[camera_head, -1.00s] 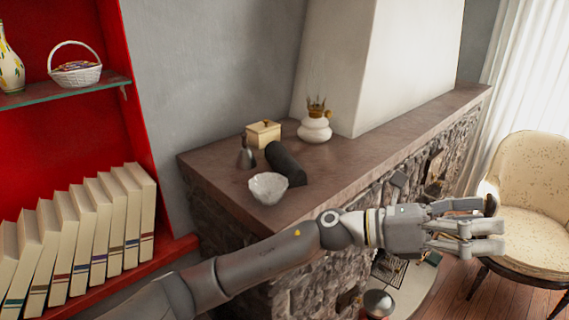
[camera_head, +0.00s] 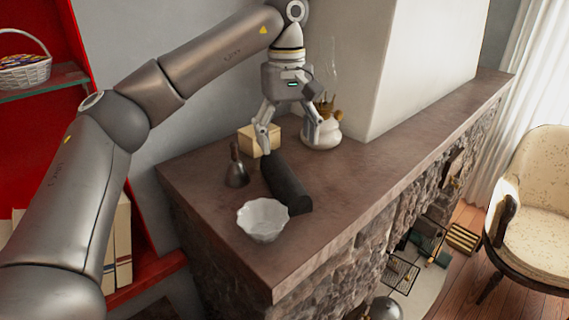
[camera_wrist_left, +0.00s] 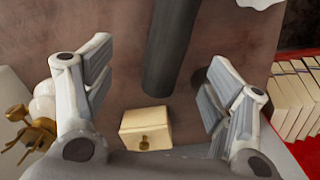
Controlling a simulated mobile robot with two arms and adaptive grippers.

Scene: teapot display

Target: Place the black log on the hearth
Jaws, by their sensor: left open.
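The black log (camera_head: 286,184) lies on the brown stone top of the fireplace (camera_head: 365,190). In the left wrist view the log (camera_wrist_left: 170,45) runs from the top edge to between the fingers, with its near end short of the palm. My left gripper (camera_head: 287,142) is open and points down above the far end of the log, with nothing held. In the left wrist view its fingers (camera_wrist_left: 160,95) stand wide apart on either side of the log. The hearth floor (camera_head: 420,290) shows partly at the lower right, below the top. My right gripper is not seen.
A white bowl (camera_head: 263,222) and a dark metal bell-shaped piece (camera_head: 236,172) stand close to the log. A cream box (camera_head: 258,139) and a white pot (camera_head: 322,136) are near the gripper. A patterned armchair (camera_head: 535,210) is at right.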

